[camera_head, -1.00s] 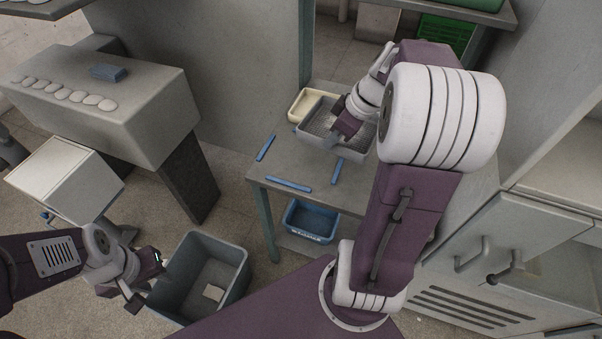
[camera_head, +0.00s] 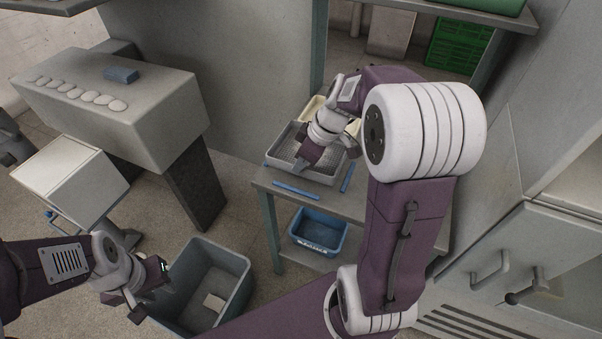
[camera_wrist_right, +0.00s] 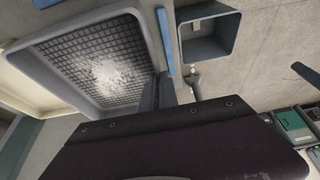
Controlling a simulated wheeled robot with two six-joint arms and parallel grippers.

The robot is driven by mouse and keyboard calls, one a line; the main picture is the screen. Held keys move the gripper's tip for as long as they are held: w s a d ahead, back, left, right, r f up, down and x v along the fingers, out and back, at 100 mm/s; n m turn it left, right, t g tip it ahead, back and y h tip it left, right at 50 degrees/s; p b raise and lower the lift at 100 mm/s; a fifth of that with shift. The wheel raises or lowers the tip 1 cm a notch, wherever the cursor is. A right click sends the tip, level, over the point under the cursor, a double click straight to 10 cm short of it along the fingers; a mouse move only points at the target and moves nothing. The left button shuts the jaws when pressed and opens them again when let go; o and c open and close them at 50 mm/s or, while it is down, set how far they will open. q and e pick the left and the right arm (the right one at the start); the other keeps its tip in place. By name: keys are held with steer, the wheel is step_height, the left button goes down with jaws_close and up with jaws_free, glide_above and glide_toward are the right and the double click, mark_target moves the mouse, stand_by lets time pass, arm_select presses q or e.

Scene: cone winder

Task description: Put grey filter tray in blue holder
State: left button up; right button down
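The grey filter tray (camera_head: 285,146), with a mesh floor, is over the table's front left part. My right gripper (camera_head: 301,168) is shut on its near wall; the tray also shows in the right wrist view (camera_wrist_right: 128,20). The blue holder appears as separate blue strips on the table: a front strip (camera_head: 297,190) just before the tray and a right strip (camera_head: 347,177) beside it. The left strip is mostly hidden by the tray. Whether the tray touches the table I cannot tell. My left gripper (camera_head: 150,288) is open and empty beside the grey bin.
A cream tray (camera_head: 313,107) stands behind the grey one, partly hidden by my right arm. A blue box (camera_head: 319,231) sits on the table's lower shelf. A grey bin (camera_head: 238,275) stands on the floor at front left. A cabinet (camera_head: 490,235) is at the right.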

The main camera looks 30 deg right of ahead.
mark_target(301, 175)
step_height(301, 175, down, 4)
steer(key=shift+r+b, duration=0.1)
steer(key=shift+b, duration=0.55)
steer(key=shift+f, duration=0.25)
steer(key=c, duration=1.6)
jaws_free()
steer(key=shift+r, duration=0.2)
steer(key=p+v, duration=0.3)
steer(key=v, duration=0.9)
steer(key=s+a+f+m+h, duration=0.1)
steer(key=s+a+f+m, duration=0.1)
steer(key=f, duration=0.3)
steer(key=s+a+f+m+g, duration=0.1)
steer(key=s+a+f+m, duration=0.2)
steer(key=s+f, duration=0.1)
steer(key=s+a+f+m+g+h, duration=0.1)
steer(key=s+a+f+m, duration=0.2)
steer(key=f, duration=0.2)
steer(key=shift+f+h, duration=0.3)
